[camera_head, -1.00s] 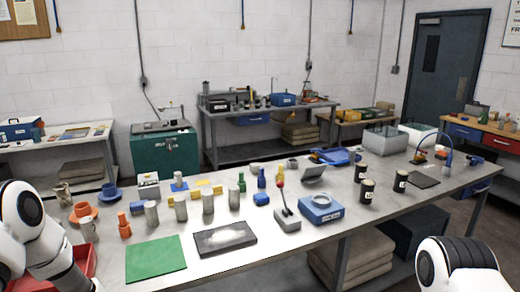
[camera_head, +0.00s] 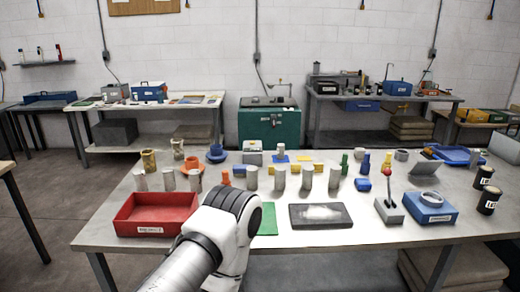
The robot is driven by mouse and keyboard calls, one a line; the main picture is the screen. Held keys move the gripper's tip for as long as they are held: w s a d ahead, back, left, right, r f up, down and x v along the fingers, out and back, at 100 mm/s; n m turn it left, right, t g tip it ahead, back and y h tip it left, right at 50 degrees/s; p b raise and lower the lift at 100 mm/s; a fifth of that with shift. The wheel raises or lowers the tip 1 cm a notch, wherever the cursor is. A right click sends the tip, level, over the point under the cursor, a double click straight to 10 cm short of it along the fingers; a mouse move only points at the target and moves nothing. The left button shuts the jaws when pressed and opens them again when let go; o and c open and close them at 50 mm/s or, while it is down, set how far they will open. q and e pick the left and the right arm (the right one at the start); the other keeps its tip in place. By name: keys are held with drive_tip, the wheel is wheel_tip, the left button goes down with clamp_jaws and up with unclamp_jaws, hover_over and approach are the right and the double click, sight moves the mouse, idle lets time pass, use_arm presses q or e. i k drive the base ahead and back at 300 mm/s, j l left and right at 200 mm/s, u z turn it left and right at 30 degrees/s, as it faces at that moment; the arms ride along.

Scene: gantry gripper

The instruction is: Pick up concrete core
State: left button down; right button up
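Several grey cylinders that look like concrete cores stand upright on the long grey table (camera_head: 370,237). In the middle there is a row of them: one core (camera_head: 252,178), a second core (camera_head: 280,179), a third core (camera_head: 307,177) and a fourth core (camera_head: 334,179). More grey cylinders stand behind the red tray, such as this core (camera_head: 140,181) and this one (camera_head: 168,179). A white link of one of my arms rises at the bottom centre, over the table's front edge. Neither gripper shows. No core is seen being held.
A red tray (camera_head: 152,228) sits at the front left. A green mat (camera_head: 268,219) is partly hidden by my arm. A dark slab (camera_head: 320,215), a lever box (camera_head: 389,209) and a blue box (camera_head: 430,208) stand to the right. Floor at left is free.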

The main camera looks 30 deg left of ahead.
sight(281, 147)
drive_tip(key=i+j+u, duration=0.3)
drive_tip(key=i+u, duration=0.65)
drive_tip(key=i, duration=0.2)
